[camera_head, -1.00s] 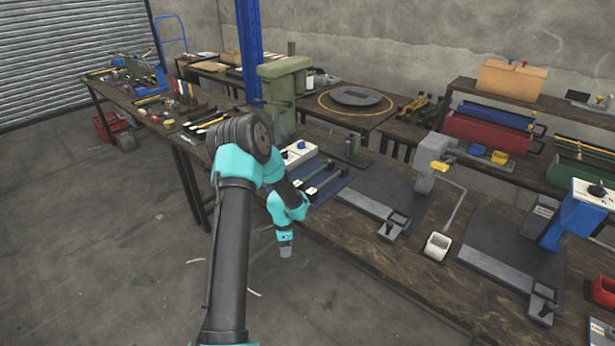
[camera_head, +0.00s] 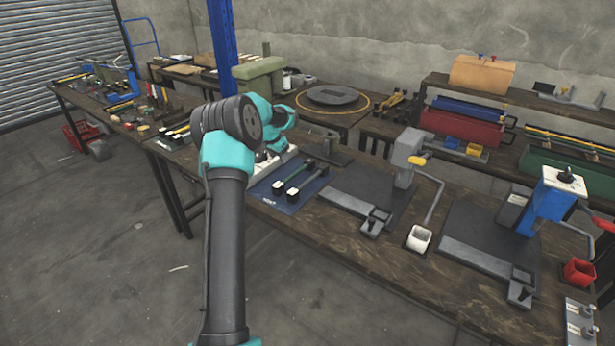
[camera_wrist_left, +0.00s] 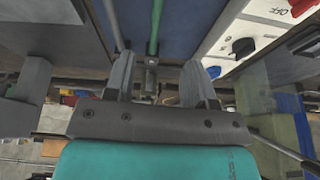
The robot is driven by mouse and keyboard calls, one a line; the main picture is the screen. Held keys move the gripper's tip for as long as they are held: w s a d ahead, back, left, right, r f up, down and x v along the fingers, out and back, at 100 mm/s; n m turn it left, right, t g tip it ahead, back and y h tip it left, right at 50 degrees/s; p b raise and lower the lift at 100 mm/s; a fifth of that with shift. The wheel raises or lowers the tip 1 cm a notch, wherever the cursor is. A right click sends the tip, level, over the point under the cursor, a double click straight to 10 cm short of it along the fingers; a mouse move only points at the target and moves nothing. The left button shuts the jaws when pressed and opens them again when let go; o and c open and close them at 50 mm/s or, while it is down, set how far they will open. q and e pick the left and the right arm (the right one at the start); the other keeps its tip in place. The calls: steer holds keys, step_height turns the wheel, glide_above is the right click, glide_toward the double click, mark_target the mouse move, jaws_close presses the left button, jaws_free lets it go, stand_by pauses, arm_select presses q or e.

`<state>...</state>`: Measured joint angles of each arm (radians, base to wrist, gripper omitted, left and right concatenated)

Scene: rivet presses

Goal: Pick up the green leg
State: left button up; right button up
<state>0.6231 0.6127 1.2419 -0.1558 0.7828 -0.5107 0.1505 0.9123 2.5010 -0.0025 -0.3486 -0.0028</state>
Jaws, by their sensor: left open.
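The green leg (camera_head: 294,172) lies on a blue mat (camera_head: 262,190) on the workbench, beside a grey leg (camera_head: 309,181). Both legs have pale and dark end pieces. In the left wrist view the green leg (camera_wrist_left: 155,28) runs up from between the finger tips, with the grey leg (camera_wrist_left: 113,22) to its left. My left gripper (camera_wrist_left: 157,62) is open and empty, its two grey fingers apart on either side of the green leg's line. In the head view its fingers are hidden behind my teal wrist. My right gripper is not in view.
A grey press (camera_head: 405,160) and a blue press (camera_head: 550,200) stand to the right.

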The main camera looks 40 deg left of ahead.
arm_select(q)
steer(key=shift+w+a+r+n+t, duration=0.1)
steer(key=shift+w+r+n+t, duration=0.25)
steer(key=shift+w+r, duration=0.6)
steer(key=shift+s, duration=0.1)
glide_toward(294, 175)
steer(key=x, duration=0.3)
steer(key=a+x, duration=0.1)
steer(key=x, duration=0.1)
steer(key=shift+w, duration=0.35)
steer(key=shift+w+f, duration=0.15)
steer(key=shift+f, duration=0.15)
steer(key=shift+f, duration=0.15)
steer(key=shift+x, duration=2.45)
steer(key=shift+d, duration=0.1)
steer(key=shift+c, duration=0.3)
